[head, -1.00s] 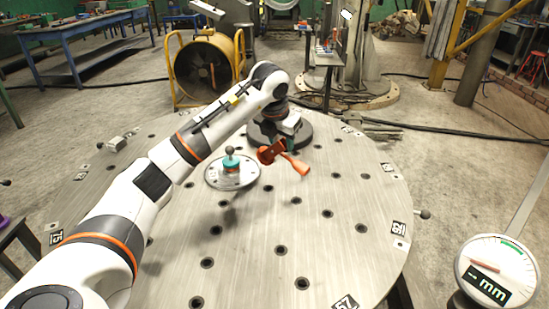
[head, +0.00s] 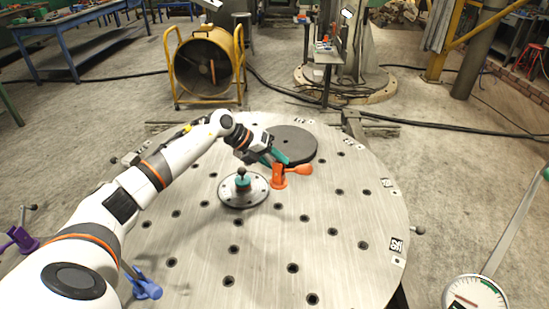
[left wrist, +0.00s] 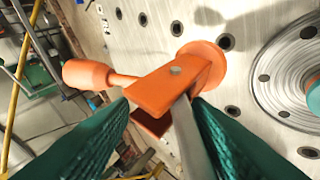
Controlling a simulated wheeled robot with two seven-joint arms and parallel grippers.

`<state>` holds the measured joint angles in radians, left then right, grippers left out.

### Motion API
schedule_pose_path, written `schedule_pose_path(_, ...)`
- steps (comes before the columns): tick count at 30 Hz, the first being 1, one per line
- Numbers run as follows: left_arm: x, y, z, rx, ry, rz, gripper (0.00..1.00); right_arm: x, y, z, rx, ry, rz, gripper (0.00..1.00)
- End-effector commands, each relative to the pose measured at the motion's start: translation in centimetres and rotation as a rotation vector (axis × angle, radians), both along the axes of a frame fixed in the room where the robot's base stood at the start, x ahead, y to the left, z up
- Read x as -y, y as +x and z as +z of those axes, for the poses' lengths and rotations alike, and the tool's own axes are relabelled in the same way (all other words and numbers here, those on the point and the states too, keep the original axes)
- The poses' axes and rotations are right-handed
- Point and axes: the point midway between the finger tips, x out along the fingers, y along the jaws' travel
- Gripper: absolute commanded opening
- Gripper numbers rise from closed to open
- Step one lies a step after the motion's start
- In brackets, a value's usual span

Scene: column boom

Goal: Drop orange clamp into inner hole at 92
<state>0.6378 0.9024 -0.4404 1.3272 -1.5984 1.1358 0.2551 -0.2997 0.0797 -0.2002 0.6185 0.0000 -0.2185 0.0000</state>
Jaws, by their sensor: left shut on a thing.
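The orange clamp (head: 278,178) is at the far middle of the round steel table (head: 330,225), its handle pointing right. My left gripper (head: 272,158), with teal fingers, is shut on it. In the left wrist view the clamp (left wrist: 165,88) lies between the teal fingertips, and a grey bar shows between them. Whether the clamp touches the tabletop, I cannot tell. The table has many dark holes, and number labels on its rim, such as a label (head: 395,246) at the right, too small to read surely. My right gripper is not in view.
A round metal plate with a teal knob (head: 243,189) stands left of the clamp. A dark disc (head: 297,142) lies just behind it. A purple clamp (head: 20,240) and a blue clamp (head: 147,289) are at lower left. The table's front and right are clear.

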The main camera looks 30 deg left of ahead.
Motion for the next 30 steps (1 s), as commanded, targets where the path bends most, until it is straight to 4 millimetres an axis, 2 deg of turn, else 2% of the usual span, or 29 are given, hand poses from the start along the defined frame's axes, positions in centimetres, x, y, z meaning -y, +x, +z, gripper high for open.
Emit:
schedule_pose_path(16, 0.0, 0.0, -6.0, 0.002, 0.0, 0.0, 0.07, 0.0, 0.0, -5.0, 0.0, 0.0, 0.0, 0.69)
schedule_pose_path(18, 0.0, 0.1, -5.2, 0.003, 0.0, 0.0, 0.07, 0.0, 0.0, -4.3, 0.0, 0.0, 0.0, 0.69)
schedule_pose_path(30, 0.1, 0.0, -5.1, 0.002, 0.001, -0.001, 0.07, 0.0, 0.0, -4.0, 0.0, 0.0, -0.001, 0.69)
